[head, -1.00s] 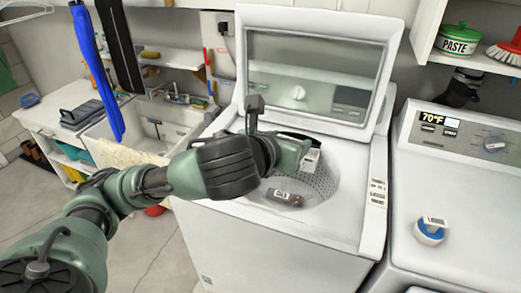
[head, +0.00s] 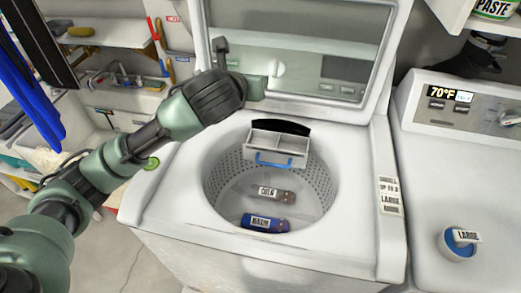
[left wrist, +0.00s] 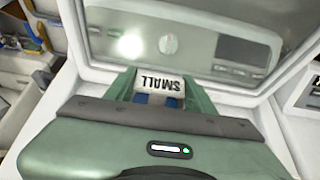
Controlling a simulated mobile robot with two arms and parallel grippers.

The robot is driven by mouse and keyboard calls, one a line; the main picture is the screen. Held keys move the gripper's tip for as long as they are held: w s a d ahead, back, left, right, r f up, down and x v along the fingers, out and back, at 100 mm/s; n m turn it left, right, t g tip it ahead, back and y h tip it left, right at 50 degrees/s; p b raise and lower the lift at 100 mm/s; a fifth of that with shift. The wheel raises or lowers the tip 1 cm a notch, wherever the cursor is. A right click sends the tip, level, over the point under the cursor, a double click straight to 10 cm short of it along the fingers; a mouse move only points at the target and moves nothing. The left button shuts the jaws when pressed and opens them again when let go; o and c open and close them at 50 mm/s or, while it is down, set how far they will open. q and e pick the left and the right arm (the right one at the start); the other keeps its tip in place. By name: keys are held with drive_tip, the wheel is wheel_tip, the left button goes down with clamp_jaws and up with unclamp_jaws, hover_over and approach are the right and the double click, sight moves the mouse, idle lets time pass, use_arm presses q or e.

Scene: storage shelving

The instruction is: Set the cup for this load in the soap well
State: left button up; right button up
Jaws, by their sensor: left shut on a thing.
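My left gripper (head: 262,90) is raised in front of the open washer lid, up and left of the soap well (head: 280,150). The soap well is a grey divided tray with a blue handle at the back of the tub. A blue and white cup labelled LARGE (head: 458,243) stands on the machine at right. My right gripper is not in view.
In the drum (head: 318,190) lie a grey bundle tagged COLD (head: 280,195) and a blue one tagged WARM (head: 262,223). A rim label (head: 389,195) reads SMALL and LARGE; its small print is unclear. The open lid (head: 300,45) stands behind. The right machine's display (head: 448,95) reads 70°F.

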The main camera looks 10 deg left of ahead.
use_arm(q)
drive_tip(key=w+d+f+b, duration=0.1)
drive_tip(key=w+d+f, duration=0.1)
drive_tip(key=w+f, duration=0.3)
approach(262, 135)
drive_tip(key=w, duration=0.3)
drive_tip(key=w+d+r, duration=0.1)
drive_tip(key=shift+w, duration=0.15)
drive_tip(key=shift+d+f, duration=0.1)
drive_tip(key=shift+f, duration=0.2)
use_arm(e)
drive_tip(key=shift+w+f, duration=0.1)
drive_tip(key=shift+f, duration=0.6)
use_arm(q)
drive_tip(key=o, duration=1.5)
drive_tip(key=shift+f, duration=0.1)
drive_tip(key=shift+o, duration=0.2)
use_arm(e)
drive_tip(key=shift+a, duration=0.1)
